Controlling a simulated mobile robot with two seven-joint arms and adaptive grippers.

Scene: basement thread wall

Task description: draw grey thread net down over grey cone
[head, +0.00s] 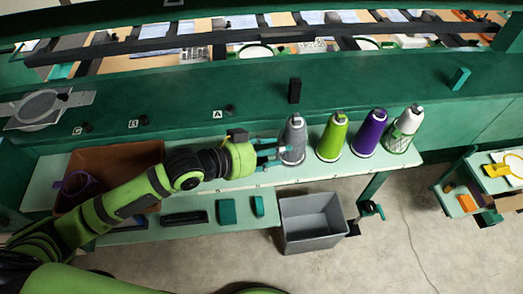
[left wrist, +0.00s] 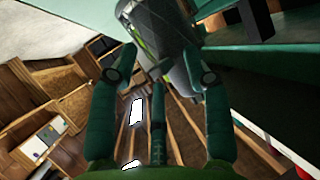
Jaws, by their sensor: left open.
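The grey cone (head: 293,143) stands upright on the pale green shelf, leftmost in a row of cones. Its surface looks grey, with a pale band near the bottom; I cannot clearly make out the net on it. My left gripper (head: 272,151) reaches in from the left, with its teal fingers open and pointing at the cone's left side. In the left wrist view, the grey cone (left wrist: 161,32) shows beyond and between the spread fingertips of the left gripper (left wrist: 165,72). I cannot tell whether they touch it. My right gripper is not in view.
A green cone (head: 332,138), a purple cone (head: 369,134) and a white cone with grey netting (head: 403,131) stand right of it on the shelf (head: 305,170). A grey bin (head: 312,220) is below. A brown box (head: 110,160) sits left, behind my arm.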

